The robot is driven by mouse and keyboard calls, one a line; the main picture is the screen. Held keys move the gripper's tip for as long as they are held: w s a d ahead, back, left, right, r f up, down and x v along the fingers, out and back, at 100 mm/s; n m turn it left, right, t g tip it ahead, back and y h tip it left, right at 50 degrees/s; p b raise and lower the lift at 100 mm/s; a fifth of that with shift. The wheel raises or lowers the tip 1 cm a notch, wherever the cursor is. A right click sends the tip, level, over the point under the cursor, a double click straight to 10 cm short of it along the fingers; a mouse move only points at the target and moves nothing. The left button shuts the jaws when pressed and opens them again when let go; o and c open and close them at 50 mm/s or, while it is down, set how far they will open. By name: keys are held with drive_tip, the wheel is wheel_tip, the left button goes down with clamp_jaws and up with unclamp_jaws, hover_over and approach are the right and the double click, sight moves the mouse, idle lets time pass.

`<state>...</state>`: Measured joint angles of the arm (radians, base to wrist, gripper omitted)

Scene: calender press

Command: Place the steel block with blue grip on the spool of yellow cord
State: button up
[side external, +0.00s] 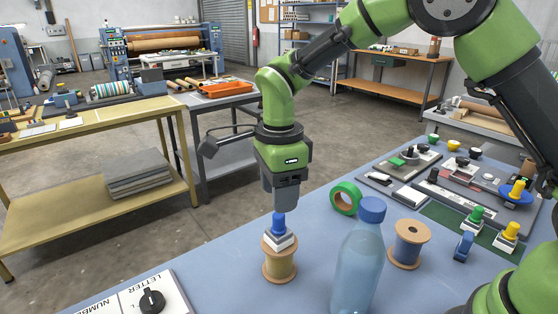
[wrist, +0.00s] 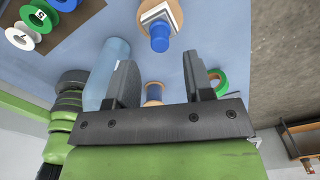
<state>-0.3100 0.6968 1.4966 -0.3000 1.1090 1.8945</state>
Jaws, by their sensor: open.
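The steel block with blue grip (side external: 280,240) sits on the top flange of the spool of yellow cord (side external: 280,264), which stands upright on the blue table. Its blue grip points up. In the wrist view the block (wrist: 158,14) rests on the wooden flange of the spool (wrist: 178,12), near the top edge. My gripper (side external: 279,208) is directly above the blue grip, pointing down. In the wrist view my gripper (wrist: 160,62) has its fingers wide apart with nothing held, and the blue grip shows beyond the fingertips.
A blue-capped bottle (side external: 358,265) and a second spool (side external: 409,244) stand to the right. A white panel with a black knob (side external: 151,300) is at the front left. Blocks with coloured grips crowd the right side.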

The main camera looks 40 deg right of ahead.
drive_tip(key=s+d+r+n+t+y, duration=0.1)
drive_tip(key=s+d+r+n, duration=0.15)
drive_tip(key=r, duration=0.45)
drive_tip(key=s+d+r+n+t, duration=0.1)
drive_tip(key=s+r+n, duration=0.2)
drive_tip(key=r, duration=0.3)
drive_tip(key=s+d+n+t, duration=0.2)
drive_tip(key=s+n, duration=0.4)
drive_tip(key=s, duration=0.1)
drive_tip(key=s+d+r+n+t+y, duration=0.1)
drive_tip(key=s+d+n+t, duration=0.2)
drive_tip(key=s+n, duration=0.3)
drive_tip(key=shift+s+r, duration=0.15)
drive_tip(key=shift+s, duration=0.75)
